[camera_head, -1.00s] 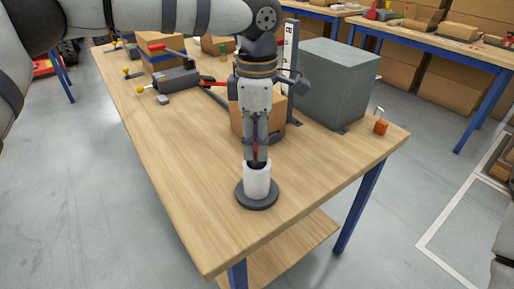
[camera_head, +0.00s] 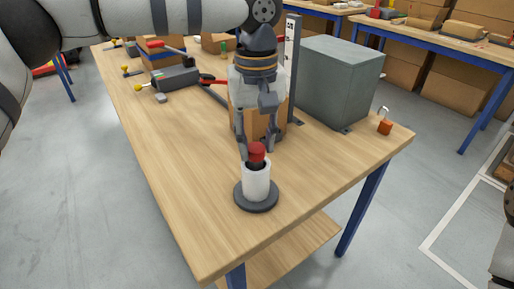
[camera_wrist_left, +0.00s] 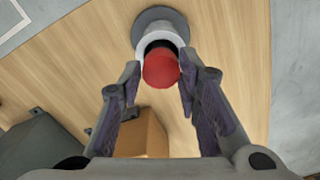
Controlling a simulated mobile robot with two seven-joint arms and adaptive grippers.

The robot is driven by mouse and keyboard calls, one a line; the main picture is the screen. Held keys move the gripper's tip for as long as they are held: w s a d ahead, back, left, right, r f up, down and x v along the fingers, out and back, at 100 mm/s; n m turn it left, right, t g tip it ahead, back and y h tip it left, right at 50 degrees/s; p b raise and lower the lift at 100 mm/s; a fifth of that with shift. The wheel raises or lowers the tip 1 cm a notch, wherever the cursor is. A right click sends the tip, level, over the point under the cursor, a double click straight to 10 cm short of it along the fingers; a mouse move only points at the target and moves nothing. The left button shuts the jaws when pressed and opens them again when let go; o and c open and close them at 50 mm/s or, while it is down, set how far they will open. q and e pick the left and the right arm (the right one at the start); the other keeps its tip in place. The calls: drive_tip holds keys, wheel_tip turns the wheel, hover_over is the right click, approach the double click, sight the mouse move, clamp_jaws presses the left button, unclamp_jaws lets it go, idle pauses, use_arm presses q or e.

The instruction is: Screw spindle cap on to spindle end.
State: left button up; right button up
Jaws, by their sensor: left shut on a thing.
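A white upright cylinder (camera_head: 256,183), the spindle end, stands on a dark round base (camera_head: 258,203) near the front of the wooden table. The red spindle cap (camera_head: 257,149) sits at its top, with a dark part between cap and white rim. In the left wrist view the red cap (camera_wrist_left: 161,69) covers part of the dark opening in the white cylinder (camera_wrist_left: 160,33). My left gripper (camera_head: 254,147) comes down from behind and is shut on the cap, its fingers (camera_wrist_left: 160,78) on either side. The exact thread contact is hidden. My right gripper is not in view.
A cardboard box (camera_head: 272,123) stands close behind the gripper, beside a large grey box (camera_head: 340,82). A small orange block (camera_head: 385,127) lies at the table's right edge. The front and left tabletop (camera_head: 170,170) is clear.

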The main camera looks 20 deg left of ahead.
use_arm(q)
drive_tip(key=m, duration=0.5)
drive_tip(key=m, duration=0.4)
drive_tip(key=shift+f, duration=0.1)
drive_tip(key=m, duration=0.4)
drive_tip(key=shift+a+m+b, duration=0.1)
drive_tip(key=shift+m+b, duration=0.3)
drive_tip(key=o, duration=1.2)
drive_tip(key=shift+r, duration=0.2)
